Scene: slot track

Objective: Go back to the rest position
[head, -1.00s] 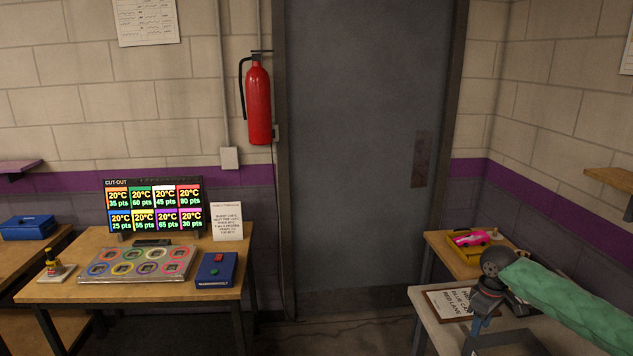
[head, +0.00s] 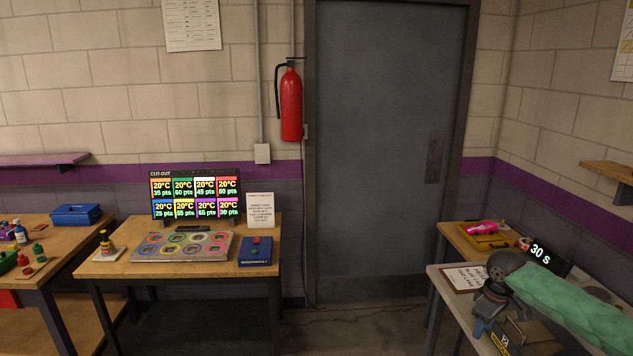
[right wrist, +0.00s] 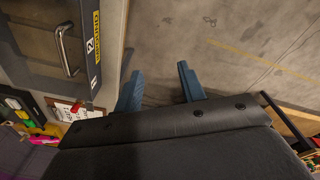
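My right gripper (head: 480,328) hangs at the lower right of the head view, in front of the near edge of the right-hand table (head: 445,290). My green-sleeved right forearm crosses above that table. In the right wrist view the two blue fingers of the right gripper (right wrist: 160,88) stand apart with nothing between them, and bare floor shows beyond. My left gripper and left arm are not in view.
A grey box (right wrist: 45,35) with a metal handle is left of the fingers in the wrist view. A pink toy car (head: 481,227) sits on a yellow tray. The cut-out table (head: 120,268) stands left. Floor before the door (head: 385,150) is clear.

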